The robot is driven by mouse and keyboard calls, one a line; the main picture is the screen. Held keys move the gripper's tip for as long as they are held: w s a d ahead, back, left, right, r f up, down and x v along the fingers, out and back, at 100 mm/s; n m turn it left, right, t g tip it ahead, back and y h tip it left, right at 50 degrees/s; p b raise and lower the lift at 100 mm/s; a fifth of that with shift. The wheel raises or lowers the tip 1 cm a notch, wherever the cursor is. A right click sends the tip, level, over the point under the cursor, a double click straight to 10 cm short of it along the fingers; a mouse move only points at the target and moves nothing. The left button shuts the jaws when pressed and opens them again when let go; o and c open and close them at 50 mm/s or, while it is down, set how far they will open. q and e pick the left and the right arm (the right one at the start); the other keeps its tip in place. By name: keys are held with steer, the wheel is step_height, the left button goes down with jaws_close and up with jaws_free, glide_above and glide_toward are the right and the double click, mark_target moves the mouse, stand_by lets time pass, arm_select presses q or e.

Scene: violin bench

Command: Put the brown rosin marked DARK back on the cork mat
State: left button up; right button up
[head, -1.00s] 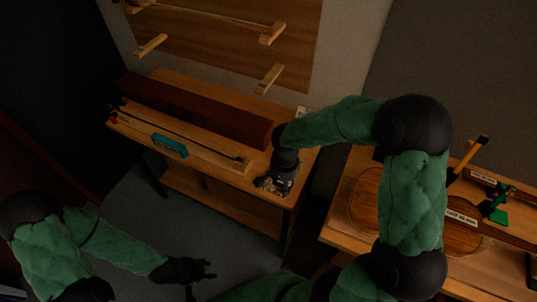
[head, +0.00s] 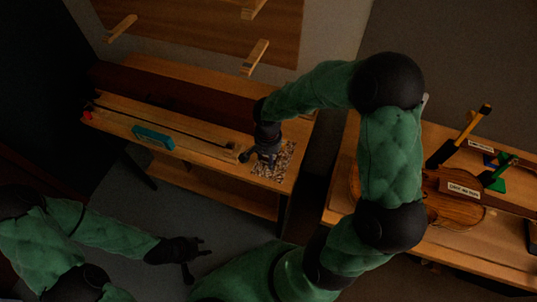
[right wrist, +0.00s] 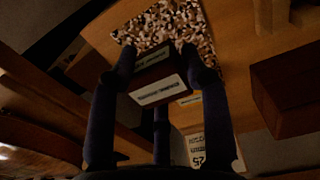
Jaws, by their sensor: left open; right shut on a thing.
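My right gripper (right wrist: 162,70) is shut on a small dark brown block with pale labels, the rosin (right wrist: 150,82). The label lettering is too small and dark to read. The speckled cork mat (right wrist: 160,22) lies just beyond the block in the right wrist view. In the head view the mat (head: 284,160) is at the right end of the left bench, and my right gripper (head: 265,153) is over its left part. I cannot tell whether the block touches the mat. My left gripper (head: 185,255) is open and empty, over the floor.
A long dark brown case (head: 190,101) lies along the left bench, with a pale wooden strip and a teal box (head: 153,137) in front. A violin body (head: 455,207) and a green stand (head: 497,178) are on the right bench. A gap separates the benches.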

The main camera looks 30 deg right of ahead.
steer(key=shift+f+b, duration=0.45)
steer(key=shift+f, duration=0.5)
step_height(320, 180, down, 4)
steer(key=b, duration=0.4)
steer(key=shift+f+b, duration=0.35)
steer(key=shift+b, duration=0.2)
stand_by(0.7)
steer(key=o, duration=1.3)
steer(key=shift+r, duration=0.1)
step_height(320, 180, up, 12)
steer(key=shift+w+f, duration=0.1)
